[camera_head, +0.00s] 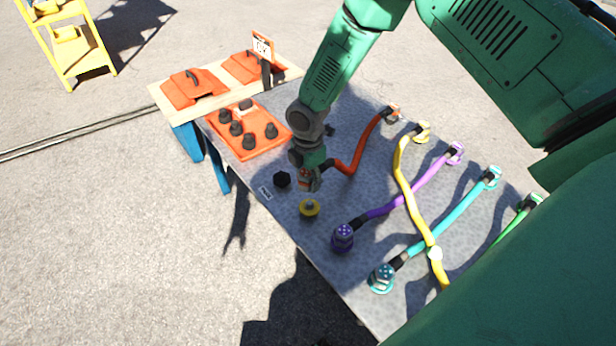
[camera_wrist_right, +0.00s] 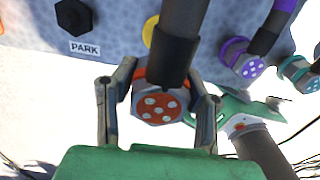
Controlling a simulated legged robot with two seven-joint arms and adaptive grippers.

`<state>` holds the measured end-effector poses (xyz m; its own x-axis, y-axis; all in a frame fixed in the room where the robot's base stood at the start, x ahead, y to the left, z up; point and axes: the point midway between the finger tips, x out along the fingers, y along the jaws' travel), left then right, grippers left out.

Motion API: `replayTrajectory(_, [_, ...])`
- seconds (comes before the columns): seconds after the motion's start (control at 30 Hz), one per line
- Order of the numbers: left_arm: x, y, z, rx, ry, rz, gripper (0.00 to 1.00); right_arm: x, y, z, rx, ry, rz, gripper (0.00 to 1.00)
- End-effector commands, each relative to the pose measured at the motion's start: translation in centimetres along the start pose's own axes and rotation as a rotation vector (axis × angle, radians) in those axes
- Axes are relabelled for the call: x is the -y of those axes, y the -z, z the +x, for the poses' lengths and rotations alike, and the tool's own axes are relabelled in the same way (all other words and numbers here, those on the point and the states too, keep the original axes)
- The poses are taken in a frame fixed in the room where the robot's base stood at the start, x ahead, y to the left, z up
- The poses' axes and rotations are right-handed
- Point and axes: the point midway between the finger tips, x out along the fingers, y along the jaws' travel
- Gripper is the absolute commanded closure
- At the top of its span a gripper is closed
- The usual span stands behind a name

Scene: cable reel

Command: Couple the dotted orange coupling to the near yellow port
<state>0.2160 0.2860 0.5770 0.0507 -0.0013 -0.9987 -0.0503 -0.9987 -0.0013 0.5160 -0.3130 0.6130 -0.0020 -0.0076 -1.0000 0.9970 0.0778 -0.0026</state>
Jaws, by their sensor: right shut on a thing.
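My right gripper (camera_head: 308,178) is shut on the dotted orange coupling (camera_wrist_right: 158,105). In the right wrist view the coupling's orange face with white dots shows between the two fingers, and its dark sleeve runs upward. The orange cable (camera_head: 372,143) leads from the coupling to an orange fitting (camera_head: 392,113) at the table's far side. The near yellow port (camera_head: 309,208) is bare, just below the gripper in the head view. It is partly hidden behind the sleeve in the right wrist view (camera_wrist_right: 150,31). The coupling appears apart from it. My left gripper is not in view.
A black post (camera_head: 282,180) by the PARK label (camera_wrist_right: 85,48) stands left of the yellow port. The purple coupling (camera_head: 343,238) and teal coupling (camera_head: 382,278) sit to the right. The yellow cable (camera_head: 411,195) crosses the purple and teal cables. An orange tray (camera_head: 245,148) holds black knobs.

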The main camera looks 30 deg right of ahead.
Motion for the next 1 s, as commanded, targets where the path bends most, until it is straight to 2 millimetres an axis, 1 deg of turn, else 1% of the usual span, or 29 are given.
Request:
replayTrajectory(0.27, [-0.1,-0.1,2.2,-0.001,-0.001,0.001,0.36,0.1,-0.2,2.4,-0.002,-0.001,0.001,0.95])
replayTrajectory(0.63, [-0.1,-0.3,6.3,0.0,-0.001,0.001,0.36,0.1,0.0,6.7,0.001,-0.001,-0.001,0.95])
replayTrajectory(0.8, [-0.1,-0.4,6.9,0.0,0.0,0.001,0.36,0.0,-0.2,8.1,-0.001,-0.002,0.0,0.95])
replayTrajectory(1.0, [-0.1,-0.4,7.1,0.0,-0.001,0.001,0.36,0.1,-0.2,8.6,-0.002,-0.002,0.0,0.95])
